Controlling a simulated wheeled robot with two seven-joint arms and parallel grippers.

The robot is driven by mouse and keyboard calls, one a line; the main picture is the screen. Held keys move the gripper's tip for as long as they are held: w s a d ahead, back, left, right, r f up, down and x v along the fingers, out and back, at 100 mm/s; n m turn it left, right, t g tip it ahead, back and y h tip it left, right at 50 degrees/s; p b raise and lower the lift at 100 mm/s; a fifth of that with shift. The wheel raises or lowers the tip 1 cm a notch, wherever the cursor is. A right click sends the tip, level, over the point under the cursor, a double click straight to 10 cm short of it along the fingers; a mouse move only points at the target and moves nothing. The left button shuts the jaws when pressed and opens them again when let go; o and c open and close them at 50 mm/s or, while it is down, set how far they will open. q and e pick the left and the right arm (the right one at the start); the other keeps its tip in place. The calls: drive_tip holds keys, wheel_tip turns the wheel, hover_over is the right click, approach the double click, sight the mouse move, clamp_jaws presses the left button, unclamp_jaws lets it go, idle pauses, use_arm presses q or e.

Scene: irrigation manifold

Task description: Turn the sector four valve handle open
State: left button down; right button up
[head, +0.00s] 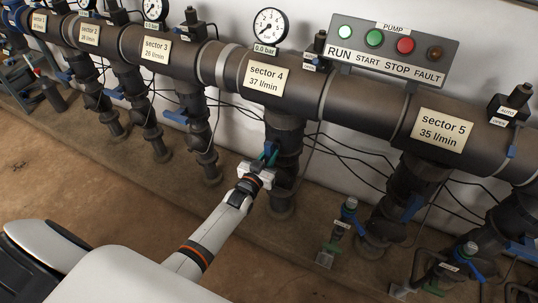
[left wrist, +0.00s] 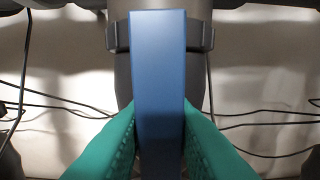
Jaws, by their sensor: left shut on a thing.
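The sector four plate (head: 264,79) reads 37 l/min on the large dark pipe. Below it a vertical branch pipe (head: 286,130) runs down to the floor. My left gripper (head: 268,156) is at this branch, its green fingers shut on the blue valve handle. In the left wrist view the blue handle (left wrist: 159,70) stands upright in the picture between the two green fingers (left wrist: 160,145), in front of the dark branch pipe. In the head view the gripper hides most of the handle, so its exact angle is hard to tell. My right gripper is not in view.
The pump panel (head: 390,48) and a pressure gauge (head: 270,26) are above the main pipe. Sector three's branch with a blue handle (head: 175,117) is to the left, sector five's plate (head: 439,130) to the right. Thin black cables hang behind. Low green-and-blue valves (head: 349,209) stand front right.

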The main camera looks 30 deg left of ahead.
use_arm(q)
drive_tip(key=shift+f, duration=0.1)
idle(0.3)
drive_tip(key=c, duration=1.3)
unclamp_jaws()
